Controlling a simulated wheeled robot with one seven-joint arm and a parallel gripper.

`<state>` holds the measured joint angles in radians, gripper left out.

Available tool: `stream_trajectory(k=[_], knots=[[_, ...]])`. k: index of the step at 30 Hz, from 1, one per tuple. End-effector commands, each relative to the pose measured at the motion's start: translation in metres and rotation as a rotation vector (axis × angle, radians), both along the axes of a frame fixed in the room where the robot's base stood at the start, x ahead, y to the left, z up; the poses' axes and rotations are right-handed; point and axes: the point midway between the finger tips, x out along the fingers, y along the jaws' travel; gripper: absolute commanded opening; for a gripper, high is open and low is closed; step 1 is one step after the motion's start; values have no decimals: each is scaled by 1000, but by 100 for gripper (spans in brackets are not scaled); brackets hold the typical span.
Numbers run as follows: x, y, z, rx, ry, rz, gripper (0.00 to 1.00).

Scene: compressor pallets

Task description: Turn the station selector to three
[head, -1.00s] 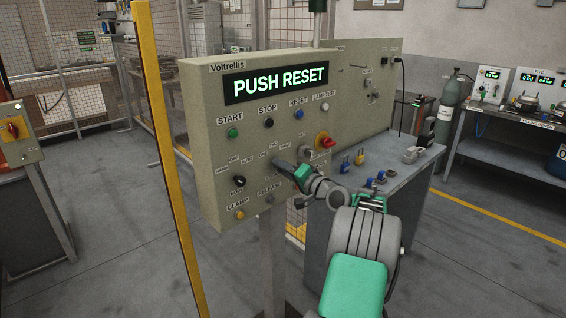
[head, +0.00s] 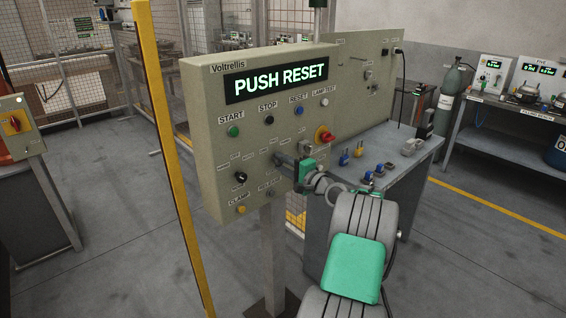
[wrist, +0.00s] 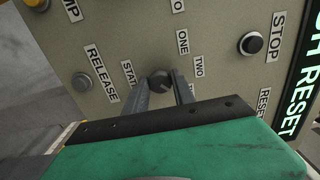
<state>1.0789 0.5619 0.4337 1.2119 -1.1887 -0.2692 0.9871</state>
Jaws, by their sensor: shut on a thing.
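The station selector (wrist: 160,80) is a dark round knob on the panel, between the labels STAT..., ONE and TWO in the wrist view. Its pointer direction is hard to make out. My gripper (wrist: 165,88) is shut on the knob, one finger on each side. In the head view my gripper (head: 287,162) is at the lower right of the Voltrellis panel (head: 205,130), and it hides the knob there. The panel display (head: 275,79) reads PUSH RESET. The label for three is not readable.
The mode knob (head: 240,177), clamp button (head: 240,209) and release button (head: 270,193) lie close by. START (head: 232,131), STOP (head: 268,119) and RESET (head: 299,111) buttons sit above. A bench with padlocks (head: 358,149) stands behind my arm.

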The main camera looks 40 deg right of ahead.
Motion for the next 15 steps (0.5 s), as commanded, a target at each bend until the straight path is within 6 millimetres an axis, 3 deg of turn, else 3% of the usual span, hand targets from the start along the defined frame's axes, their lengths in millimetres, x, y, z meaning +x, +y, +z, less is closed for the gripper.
stream_trajectory(k=[8,9,15], knots=[[0,0,-2,2,2,1,0],[0,0,-2,2,2,1,31],[0,0,-1,1,1,0,48]])
